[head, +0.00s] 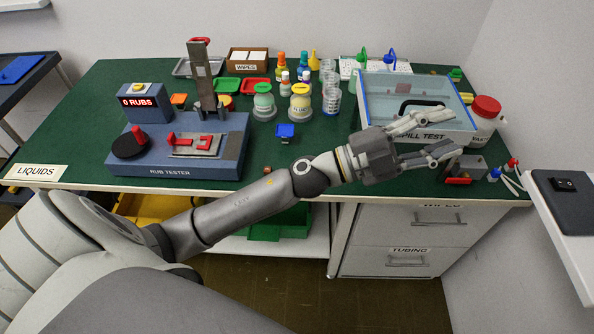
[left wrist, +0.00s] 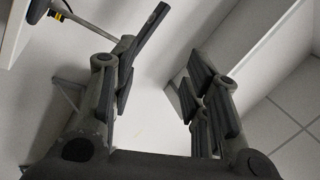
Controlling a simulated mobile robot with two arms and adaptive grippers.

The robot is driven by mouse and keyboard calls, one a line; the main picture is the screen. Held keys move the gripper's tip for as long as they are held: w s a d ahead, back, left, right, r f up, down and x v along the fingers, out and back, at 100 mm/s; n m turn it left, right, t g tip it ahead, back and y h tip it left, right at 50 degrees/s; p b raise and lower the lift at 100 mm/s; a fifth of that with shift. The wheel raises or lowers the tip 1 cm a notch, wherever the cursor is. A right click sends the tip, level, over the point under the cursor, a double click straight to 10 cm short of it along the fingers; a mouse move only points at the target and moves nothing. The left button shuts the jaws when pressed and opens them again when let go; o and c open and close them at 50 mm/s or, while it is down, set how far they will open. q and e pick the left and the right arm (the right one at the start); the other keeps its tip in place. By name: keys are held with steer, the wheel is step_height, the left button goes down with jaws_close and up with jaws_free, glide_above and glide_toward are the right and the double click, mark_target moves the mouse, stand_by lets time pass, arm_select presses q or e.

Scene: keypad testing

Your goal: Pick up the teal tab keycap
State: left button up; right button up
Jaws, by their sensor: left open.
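I cannot make out a teal tab keycap in either view. My left gripper (head: 452,134) is open and empty, with its fingers spread, over the right end of the green bench. It is in front of the clear spill test bin (head: 370,100) and hides part of it. In the left wrist view my open left gripper (left wrist: 155,88) has only pale wall and ceiling between and beyond its fingers. My right gripper is in neither view.
The rub tester (head: 225,150) stands at the left of the green bench (head: 75,130). Jars, bottles and small coloured trays fill the back middle. A red-lidded jar (head: 486,112) and a grey block (head: 468,163) are near my left fingers. The front middle is mostly bare.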

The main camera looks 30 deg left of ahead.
arm_select(q)
steer(key=s+d+f+m+g, duration=0.3)
steer(key=f+m+g, duration=0.4)
steer(key=m+g, duration=0.3)
steer(key=w+a+f+m+g+y, duration=0.1)
steer(key=a+f+g+y, duration=0.2)
steer(key=a+f+y, duration=0.3)
steer(key=w+a+f+n+g+y, duration=0.15)
steer(key=a+y, duration=0.35)
steer(key=a, duration=0.7)
steer(key=w+a+f+n+y, duration=0.1)
steer(key=a+f+y, duration=0.3)
steer(key=a, duration=0.7)
steer(key=f, duration=0.2)
steer(key=a+f+y, duration=0.1)
steer(key=shift+s+a+f+n, duration=0.2)
steer(key=shift+f+n, duration=0.15)
steer(key=f, duration=0.2)
steer(key=f+p, duration=0.1)
steer(key=f, duration=0.2)
steer(key=shift+w+a+f, duration=0.2)
steer(key=shift+w+f, duration=0.1)
